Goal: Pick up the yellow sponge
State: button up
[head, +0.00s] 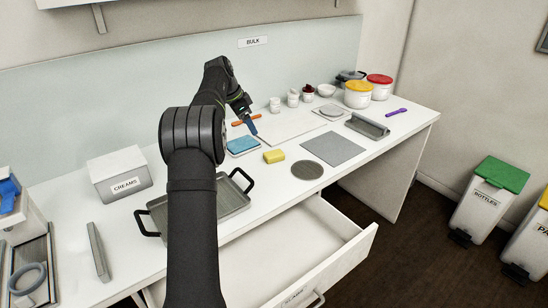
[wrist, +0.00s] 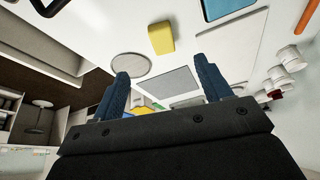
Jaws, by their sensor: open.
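The yellow sponge (head: 274,156) lies on the white counter in the head view, between the blue sponge and the round grey disc. It also shows in the wrist view (wrist: 161,38) at the top middle, beyond my fingertips and clear of them. My gripper (head: 252,127) is above the counter behind the yellow sponge, near the blue sponge, in the head view. In the wrist view my gripper (wrist: 161,75) has its two blue fingers spread wide with nothing between them.
A blue sponge (head: 242,144) on a tray lies left of the yellow sponge. A round grey disc (head: 307,170) and a grey square mat (head: 332,149) lie to its right. A grey tray with black handles (head: 236,197) stands front left. An open drawer (head: 300,245) juts out below the counter.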

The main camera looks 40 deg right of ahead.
send_over(268, 155)
jog(key=a, duration=0.3)
jog(key=f, duration=0.9)
jog(key=shift+w+f, duration=0.35)
jog(key=shift+w, duration=0.05)
jog(key=shift+d+x, duration=0.2)
jog(key=shift+x, duration=1.3)
jog(key=shift+d+x, duration=0.15)
jog(key=shift+x, duration=1.4)
jog(key=shift+r, duration=0.15)
jog(key=c, duration=1.1)
